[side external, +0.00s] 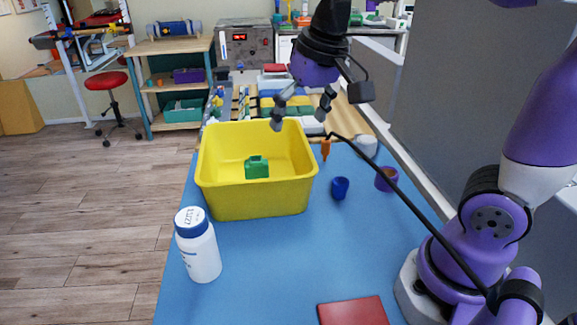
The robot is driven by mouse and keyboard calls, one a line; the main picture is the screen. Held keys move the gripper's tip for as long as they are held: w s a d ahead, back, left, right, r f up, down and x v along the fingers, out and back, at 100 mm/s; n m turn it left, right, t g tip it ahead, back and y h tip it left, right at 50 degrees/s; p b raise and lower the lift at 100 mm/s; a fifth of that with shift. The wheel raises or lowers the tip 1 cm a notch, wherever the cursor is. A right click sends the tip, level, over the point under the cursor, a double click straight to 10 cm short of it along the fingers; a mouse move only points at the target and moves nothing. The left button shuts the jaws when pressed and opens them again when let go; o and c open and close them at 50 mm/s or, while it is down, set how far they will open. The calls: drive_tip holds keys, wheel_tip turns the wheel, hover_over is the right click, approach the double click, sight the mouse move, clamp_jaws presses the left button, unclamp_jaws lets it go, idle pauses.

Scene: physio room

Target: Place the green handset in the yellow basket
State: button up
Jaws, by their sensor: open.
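The yellow basket (253,200) stands upright on the blue table. The green handset (256,167) is inside the basket, against or near its floor toward the middle. My gripper (301,128) is above the basket's back right corner in the picture. Its fingers are apart, and nothing shows between them. The handset is clear of the fingers.
A white bottle with a blue lid (198,246) stands left of the basket's front. A blue cup (340,188), a purple cup (386,179), an orange item (325,149) and a white item (366,146) stand to the right. A red flat block (353,311) lies in front.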

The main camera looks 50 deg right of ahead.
drive_tip(key=s+f+n+t, duration=0.2)
drive_tip(key=s+f+n, duration=0.1)
drive_tip(key=s, duration=0.5)
drive_tip(key=shift+f+n, duration=0.2)
drive_tip(key=shift+n, duration=0.2)
